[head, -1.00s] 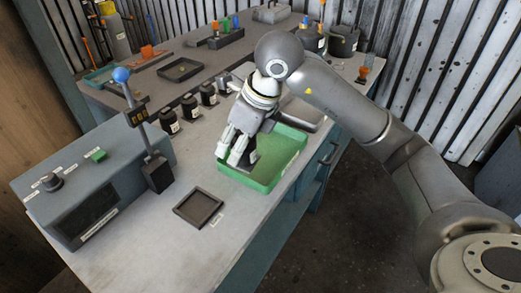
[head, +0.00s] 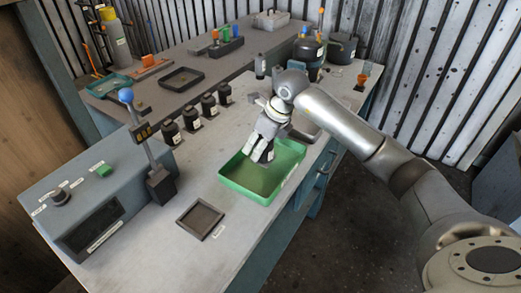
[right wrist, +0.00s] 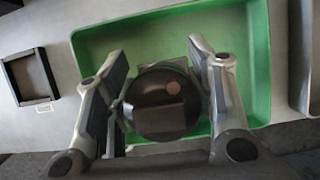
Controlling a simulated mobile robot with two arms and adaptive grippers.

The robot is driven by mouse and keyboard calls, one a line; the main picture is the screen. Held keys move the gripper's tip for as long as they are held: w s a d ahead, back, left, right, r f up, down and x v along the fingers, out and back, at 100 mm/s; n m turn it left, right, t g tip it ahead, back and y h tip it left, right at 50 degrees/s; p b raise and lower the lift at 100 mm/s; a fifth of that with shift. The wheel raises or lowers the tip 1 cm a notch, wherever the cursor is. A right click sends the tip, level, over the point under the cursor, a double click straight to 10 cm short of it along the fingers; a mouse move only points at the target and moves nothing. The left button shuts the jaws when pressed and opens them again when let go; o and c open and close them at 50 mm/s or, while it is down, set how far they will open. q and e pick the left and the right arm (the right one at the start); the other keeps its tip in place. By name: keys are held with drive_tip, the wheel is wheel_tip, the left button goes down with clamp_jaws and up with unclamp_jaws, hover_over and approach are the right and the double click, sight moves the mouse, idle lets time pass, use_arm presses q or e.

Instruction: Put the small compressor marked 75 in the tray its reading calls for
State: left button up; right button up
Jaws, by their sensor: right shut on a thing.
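My right gripper (head: 261,150) is shut on a small dark compressor (head: 267,156), at the back part of the green tray (head: 232,186). In the right wrist view the round top of the compressor (right wrist: 162,102) sits between the two fingers (right wrist: 160,100), with the green tray (right wrist: 165,25) around and beneath it. I cannot tell whether the compressor touches the tray floor. Its marking is not readable. A grey metal tray (right wrist: 303,60) stands beside the green one, partly hidden by my arm in the head view. My left gripper is not in view.
Several dark bottle-like units (head: 191,120) stand in a row behind the green tray. A small dark square tray (head: 200,220) lies in front. A grey console (head: 90,215) and a post with a blue ball (head: 126,96) stand at left.

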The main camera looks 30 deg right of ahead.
drive_tip(key=shift+w+d+f, duration=0.15)
drive_tip(key=f, duration=0.1)
drive_tip(key=f+p, duration=0.1)
drive_tip(key=shift+w+d+f, duration=0.15)
drive_tip(key=shift+d+f, duration=0.05)
drive_tip(key=shift+f, duration=0.2)
drive_tip(key=shift+f+p, duration=0.35)
drive_tip(key=shift+f, duration=0.2)
drive_tip(key=o, duration=1)
drive_tip(key=shift+f, duration=0.25)
drive_tip(key=o, duration=0.5)
drive_tip(key=shift+r, duration=0.1)
drive_tip(key=shift+c, duration=0.2)
